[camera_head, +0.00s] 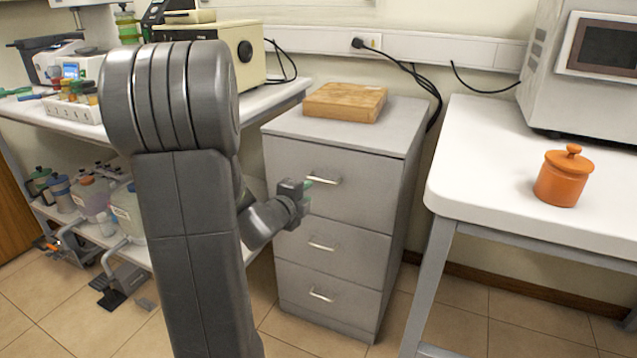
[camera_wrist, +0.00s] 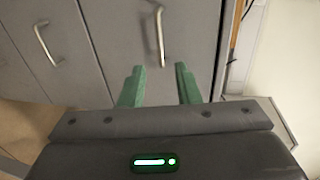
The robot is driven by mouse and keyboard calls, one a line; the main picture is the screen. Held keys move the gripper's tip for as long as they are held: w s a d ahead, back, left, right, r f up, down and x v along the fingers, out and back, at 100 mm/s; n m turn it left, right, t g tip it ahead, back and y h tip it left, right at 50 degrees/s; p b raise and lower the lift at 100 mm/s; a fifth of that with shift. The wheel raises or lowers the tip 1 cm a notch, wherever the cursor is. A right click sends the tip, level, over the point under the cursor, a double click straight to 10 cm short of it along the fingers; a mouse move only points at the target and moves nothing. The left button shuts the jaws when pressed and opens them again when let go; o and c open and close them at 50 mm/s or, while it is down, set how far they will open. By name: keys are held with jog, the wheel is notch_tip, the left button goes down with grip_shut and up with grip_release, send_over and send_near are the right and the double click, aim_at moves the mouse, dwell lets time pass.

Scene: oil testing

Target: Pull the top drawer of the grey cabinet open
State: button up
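The grey cabinet (camera_head: 395,152) stands between the two tables with all its drawers closed. Its top drawer (camera_head: 345,205) has a silver bar handle (camera_head: 322,179), which also shows in the wrist view (camera_wrist: 160,36). My gripper (camera_head: 309,184) is in front of the top drawer, close to the left end of the handle. In the wrist view my gripper (camera_wrist: 160,84) has two green fingers spread apart with nothing between them. The handle lies just beyond the fingertips, roughly in line with the gap. I cannot tell the exact distance to it.
A wooden board (camera_head: 345,102) lies on the cabinet top. The middle drawer handle (camera_head: 321,246) and bottom drawer handle (camera_head: 321,296) are below. A white table (camera_head: 480,180) with an orange jar (camera_head: 563,177) stands to the right. Tiled floor in front of the cabinet is clear.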

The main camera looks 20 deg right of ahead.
jog(key=b+x, duration=0.1)
jog(key=x, duration=0.9)
jog(key=shift+c, duration=0.2)
grip_shut()
